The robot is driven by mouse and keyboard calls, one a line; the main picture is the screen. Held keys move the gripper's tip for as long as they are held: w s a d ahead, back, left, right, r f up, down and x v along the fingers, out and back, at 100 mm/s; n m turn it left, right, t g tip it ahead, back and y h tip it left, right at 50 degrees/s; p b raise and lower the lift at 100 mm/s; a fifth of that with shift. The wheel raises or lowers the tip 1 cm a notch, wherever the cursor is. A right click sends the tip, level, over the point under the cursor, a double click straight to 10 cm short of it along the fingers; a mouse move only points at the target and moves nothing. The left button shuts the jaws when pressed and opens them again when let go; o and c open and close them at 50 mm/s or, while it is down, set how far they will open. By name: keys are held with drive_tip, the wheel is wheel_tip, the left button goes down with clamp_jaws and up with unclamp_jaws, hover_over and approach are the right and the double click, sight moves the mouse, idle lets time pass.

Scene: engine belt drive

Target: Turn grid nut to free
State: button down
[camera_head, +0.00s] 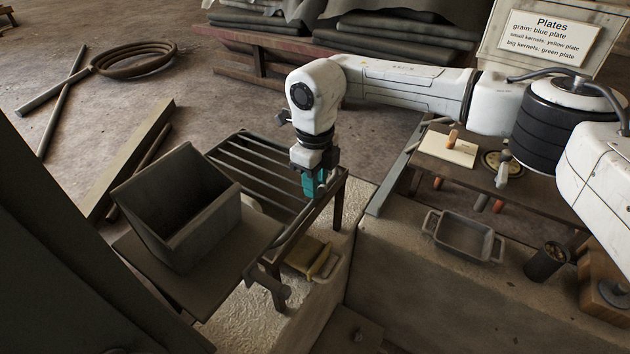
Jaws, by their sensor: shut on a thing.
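My gripper (314,184) with teal fingers points down at the right-hand edge of the barred grid (262,165). Its fingers are closed at the grid's frame, on what appears to be the grid nut. The nut itself is hidden by the fingers, so I cannot tell how far it is turned. The grid is a dark metal frame with several parallel bars, lying level on legs.
A dark open hopper (182,215) stands tilted on a board left of the grid. Below the grid is a yellowish block (308,258). To the right are an empty metal tray (463,238), a dark cup (545,262) and a plates sign (548,38).

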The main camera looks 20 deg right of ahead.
drive_tip(key=shift+n, duration=0.3)
drive_tip(key=shift+r, duration=0.1)
drive_tip(key=c, duration=0.9)
unclamp_jaws()
drive_tip(key=shift+c, duration=0.2)
wheel_tip(320, 180, up, 11)
drive_tip(key=b, duration=0.1)
drive_tip(key=shift+f, duration=0.2)
